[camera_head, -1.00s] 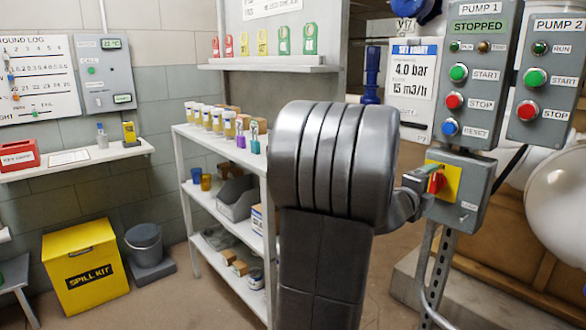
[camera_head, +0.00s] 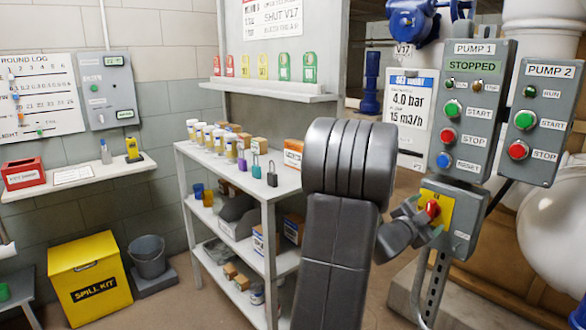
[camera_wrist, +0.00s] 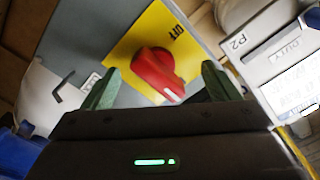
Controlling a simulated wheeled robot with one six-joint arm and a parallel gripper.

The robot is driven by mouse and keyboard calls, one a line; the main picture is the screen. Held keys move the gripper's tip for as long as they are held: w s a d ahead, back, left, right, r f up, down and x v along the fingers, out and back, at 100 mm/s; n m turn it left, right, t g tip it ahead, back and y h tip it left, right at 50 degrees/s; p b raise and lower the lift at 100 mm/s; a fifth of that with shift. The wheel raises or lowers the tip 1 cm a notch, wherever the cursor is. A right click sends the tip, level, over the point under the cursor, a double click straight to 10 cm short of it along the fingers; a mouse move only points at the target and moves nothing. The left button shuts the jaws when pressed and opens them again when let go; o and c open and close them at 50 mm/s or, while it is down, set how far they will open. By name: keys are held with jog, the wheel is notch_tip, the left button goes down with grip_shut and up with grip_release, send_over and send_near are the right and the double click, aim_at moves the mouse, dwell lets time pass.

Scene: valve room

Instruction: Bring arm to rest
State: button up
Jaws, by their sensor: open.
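My arm rises in the middle of the head view and bends over to the right. My gripper (camera_head: 432,222) is beside the isolator box under the pump 1 panel. In the wrist view my gripper (camera_wrist: 160,90) shows two green fingers spread apart with nothing held between them. A red rotary handle (camera_wrist: 157,72) on a yellow plate (camera_wrist: 125,42) lies just ahead of the fingers, in line with the gap. In the head view the red handle (camera_head: 432,209) is partly hidden by my gripper. I cannot tell whether a finger touches it.
The pump 1 panel (camera_head: 474,65) reads STOPPED, with the pump 2 panel (camera_head: 545,105) to its right. A white shelf unit (camera_head: 215,165) with cups, padlocks and boxes stands left of my arm. A yellow spill kit bin (camera_head: 90,280) and a grey bucket (camera_head: 148,262) are on the floor.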

jog(key=n+p, duration=0.7)
jog(key=p, duration=0.2)
jog(key=shift+n, duration=0.4)
jog(key=shift+f+p, duration=0.15)
jog(key=shift+p, duration=0.15)
jog(key=shift+s, duration=0.1)
